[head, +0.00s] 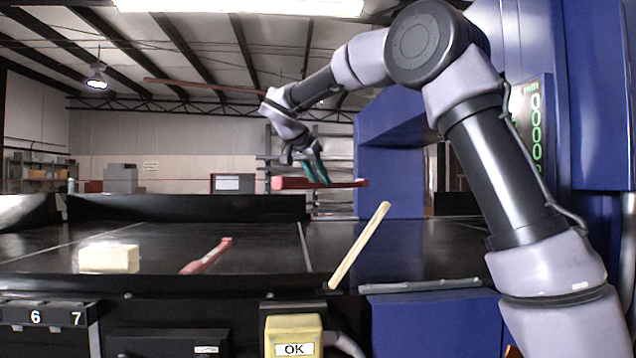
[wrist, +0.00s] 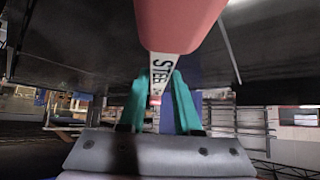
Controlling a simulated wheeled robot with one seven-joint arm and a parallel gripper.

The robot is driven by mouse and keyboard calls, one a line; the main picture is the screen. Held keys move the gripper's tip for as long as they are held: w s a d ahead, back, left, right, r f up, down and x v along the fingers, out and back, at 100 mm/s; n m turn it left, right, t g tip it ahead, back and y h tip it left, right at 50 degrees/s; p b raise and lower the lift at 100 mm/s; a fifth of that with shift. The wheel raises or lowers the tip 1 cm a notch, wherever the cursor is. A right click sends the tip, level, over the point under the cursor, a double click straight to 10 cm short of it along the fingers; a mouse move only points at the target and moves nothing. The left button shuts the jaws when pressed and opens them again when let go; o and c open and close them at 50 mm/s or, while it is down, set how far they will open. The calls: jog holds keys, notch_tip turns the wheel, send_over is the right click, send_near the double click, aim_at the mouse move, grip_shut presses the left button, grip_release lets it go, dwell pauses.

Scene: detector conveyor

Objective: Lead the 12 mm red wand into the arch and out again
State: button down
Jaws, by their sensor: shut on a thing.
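My gripper (head: 318,180) has teal fingers and is shut on a red wand (head: 345,183). The wand is held roughly level above the dark belt. In the wrist view the red wand (wrist: 180,20) has a white band with black letters starting "STEE", between the teal fingers (wrist: 156,100). No size marking is readable. The blue arch (head: 390,185) stands to the right. The wand's right tip overlaps the arch's left edge in the head view; I cannot tell the depth between them. A second red wand (head: 207,256) lies on the belt.
A cream block (head: 108,258) sits on the belt (head: 265,258) at left. A pale stick (head: 360,245) stands slanted near the belt's front edge. A yellow box marked OK (head: 293,335) is in front. A dark wall (head: 190,207) borders the belt's far side.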

jog(key=w+d, duration=0.1)
jog(key=d, duration=3.8)
jog(key=a, duration=2.6)
jog(key=s+a, duration=0.1)
jog(key=a, duration=1.2)
jog(key=shift+a, duration=0.55)
